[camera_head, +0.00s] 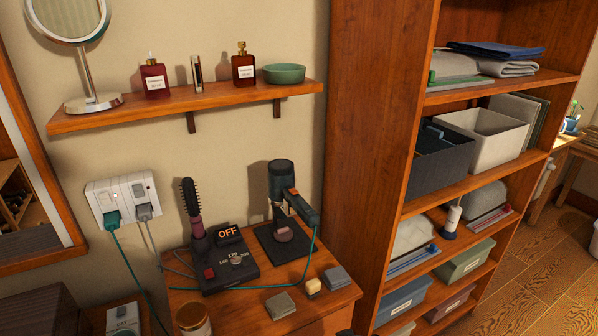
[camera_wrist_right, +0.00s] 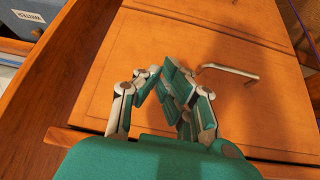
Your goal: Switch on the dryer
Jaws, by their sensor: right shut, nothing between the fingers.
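A dark hair dryer (camera_head: 281,178) with a teal-grey body stands in a black holder (camera_head: 284,243) on the wooden cabinet top, its nozzle end down. A teal cord runs from its handle. To its left, a black base (camera_head: 226,262) carries a round brush styler (camera_head: 191,208), a display reading OFF (camera_head: 228,233), a red button and a dial. My right gripper (camera_wrist_right: 163,76) shows in the right wrist view, shut and empty, in front of a wooden cabinet front with a metal handle (camera_wrist_right: 229,71). It is away from the dryer. My left gripper is not in view.
A wall outlet (camera_head: 124,197) holds a teal and a grey plug. Several small blocks (camera_head: 280,305) lie at the cabinet top's front. A wall shelf (camera_head: 186,104) with bottles and a bowl hangs above. A tall shelving unit (camera_head: 377,123) stands close on the right.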

